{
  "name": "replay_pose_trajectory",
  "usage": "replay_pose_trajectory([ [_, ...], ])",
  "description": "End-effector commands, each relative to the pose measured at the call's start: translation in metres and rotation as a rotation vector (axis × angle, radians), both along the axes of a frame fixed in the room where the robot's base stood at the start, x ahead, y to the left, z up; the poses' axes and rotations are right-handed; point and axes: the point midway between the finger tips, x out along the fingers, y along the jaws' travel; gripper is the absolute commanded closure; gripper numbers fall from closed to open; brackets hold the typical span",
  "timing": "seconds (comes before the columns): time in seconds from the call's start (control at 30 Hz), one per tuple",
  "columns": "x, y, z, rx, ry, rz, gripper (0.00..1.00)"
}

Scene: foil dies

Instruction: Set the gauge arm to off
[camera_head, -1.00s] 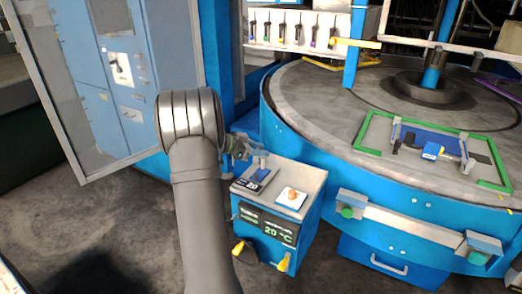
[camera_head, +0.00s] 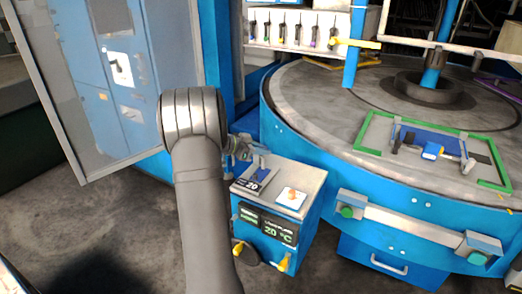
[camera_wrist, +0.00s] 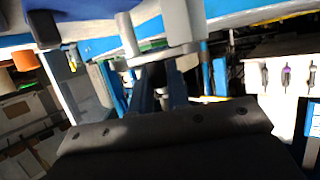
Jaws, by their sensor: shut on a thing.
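A blue cabinet (camera_head: 310,222) with a green 20 °C display stands in the middle of the head view. On its top left is a small dark panel reading 20 (camera_head: 252,185). In the wrist view my gripper's fingers (camera_wrist: 158,72) point up at a grey bar, and the exact hold is unclear. I cannot read the arm's setting.
An orange knob (camera_head: 293,195) on a white plate sits on the cabinet top. Two yellow handles are low on its front. A large round table (camera_head: 310,100) with a green frame (camera_head: 492,183) stands close on the right. Bare floor lies in front.

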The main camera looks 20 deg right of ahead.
Motion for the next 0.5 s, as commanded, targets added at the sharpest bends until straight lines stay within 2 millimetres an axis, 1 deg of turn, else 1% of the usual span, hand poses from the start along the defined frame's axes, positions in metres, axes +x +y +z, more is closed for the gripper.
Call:
replay_pose_trajectory([
  [0.27, 0.000, -0.007, 0.001, 0.000, 0.001, 0.178, 1.00],
  [0.5, 0.003, -0.015, 0.001, 0.000, 0.001, 0.401, 1.00],
])
